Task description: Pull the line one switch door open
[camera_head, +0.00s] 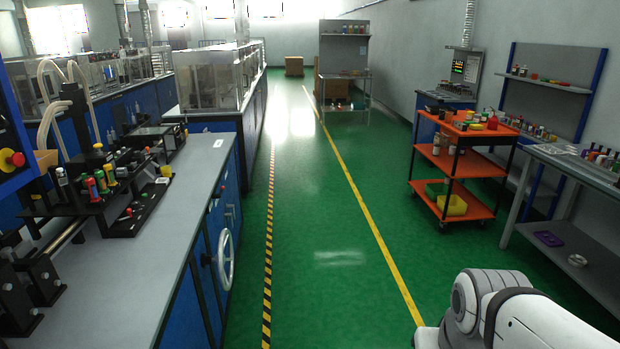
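I cannot tell for certain which panel is the line one switch door. A blue cabinet face (12,110) with a red knob on a yellow disc (14,159) is cut off at the left edge. Blue door fronts (182,315) stand under the near left bench and look shut. A white handwheel (226,259) sticks out from this bench's aisle side. My white arm shows at the bottom right, but my gripper is outside the view.
The near left bench (185,190) carries bottles and fixtures. The green aisle (325,215) is clear, between a striped line (268,240) and a yellow line (350,180). An orange cart (450,190) and a grey table (590,175) stand at right, a grey shelf rack (344,50) farther back.

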